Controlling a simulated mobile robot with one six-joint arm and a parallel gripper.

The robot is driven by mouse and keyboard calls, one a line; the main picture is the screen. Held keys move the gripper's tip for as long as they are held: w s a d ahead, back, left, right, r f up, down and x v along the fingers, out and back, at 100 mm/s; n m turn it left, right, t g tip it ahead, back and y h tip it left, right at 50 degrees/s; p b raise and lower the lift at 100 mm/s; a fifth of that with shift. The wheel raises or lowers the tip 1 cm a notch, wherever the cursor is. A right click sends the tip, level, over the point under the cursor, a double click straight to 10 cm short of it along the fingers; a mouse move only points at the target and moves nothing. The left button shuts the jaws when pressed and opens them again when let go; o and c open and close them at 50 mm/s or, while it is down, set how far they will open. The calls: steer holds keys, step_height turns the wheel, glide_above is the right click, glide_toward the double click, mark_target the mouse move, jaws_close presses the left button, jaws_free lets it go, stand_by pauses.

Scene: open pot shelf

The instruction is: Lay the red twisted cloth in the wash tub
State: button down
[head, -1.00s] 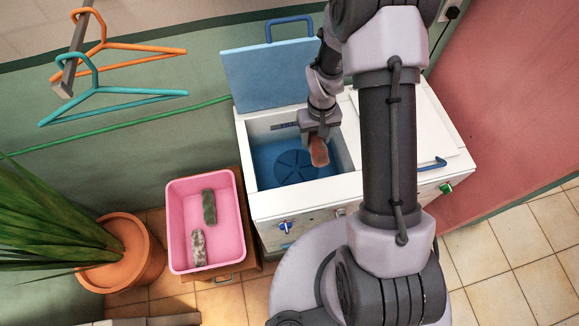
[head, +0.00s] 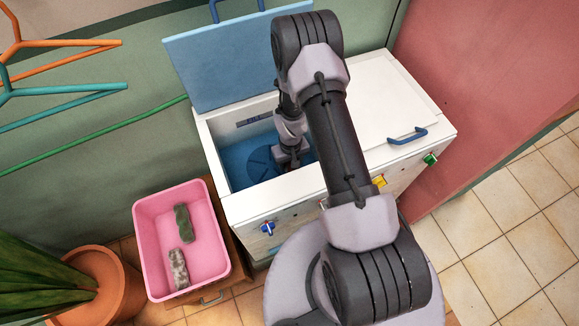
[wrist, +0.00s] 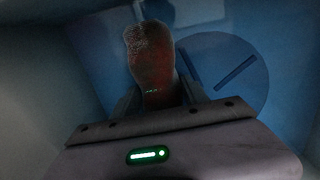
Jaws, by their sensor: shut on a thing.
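The red twisted cloth (wrist: 151,55) shows dark in the wrist view, sticking out beyond my gripper (wrist: 158,98). My gripper is shut on its near end. In the head view my gripper (head: 287,163) is down inside the wash tub (head: 236,170), the open blue-lined compartment on the left of a white washing machine. My arm hides the right part of the tub, and I cannot make out the cloth there. The round ribbed disc of the tub floor (wrist: 235,75) lies beyond the cloth; I cannot tell whether the cloth touches the floor.
The blue lid (head: 225,60) stands open behind the tub. A closed white cover (head: 385,100) with a blue handle is on the right. A pink basin (head: 145,235) holds a green cloth (head: 184,223) and a grey mottled cloth (head: 179,268). Hangers (head: 65,92) are at the left.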

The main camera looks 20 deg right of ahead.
steer(key=shift+f, duration=0.1)
steer(key=c, duration=0.6)
jaws_free()
steer(key=shift+c, duration=0.2)
